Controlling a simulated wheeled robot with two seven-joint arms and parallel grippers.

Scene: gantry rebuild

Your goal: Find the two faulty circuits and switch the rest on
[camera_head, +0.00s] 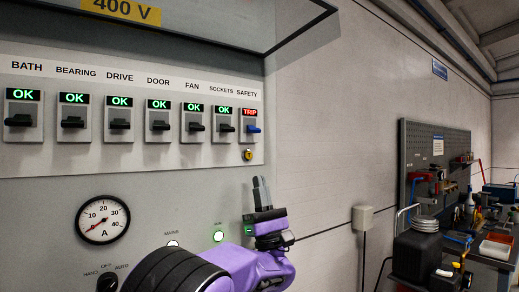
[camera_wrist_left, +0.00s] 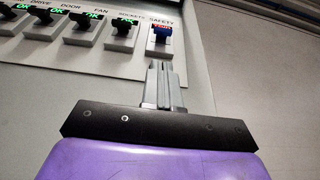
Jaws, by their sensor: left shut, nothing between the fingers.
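The panel carries a row of breakers. BATH (camera_head: 22,120), BEARING (camera_head: 73,121), DRIVE (camera_head: 119,124), DOOR (camera_head: 159,125), FAN (camera_head: 195,127) and SOCKETS (camera_head: 223,127) have black levers and green OK displays. SAFETY (camera_head: 251,128), at the right end, has a blue lever and a red TRIP display; it also shows in the left wrist view (camera_wrist_left: 160,36). My left gripper (camera_head: 261,182) is shut and empty, fingers pointing up, below the SAFETY breaker and apart from it. My right gripper is not in view.
A yellow round fitting (camera_head: 248,155) sits under SAFETY. A pegboard (camera_head: 436,165) and cluttered bench stand at right.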

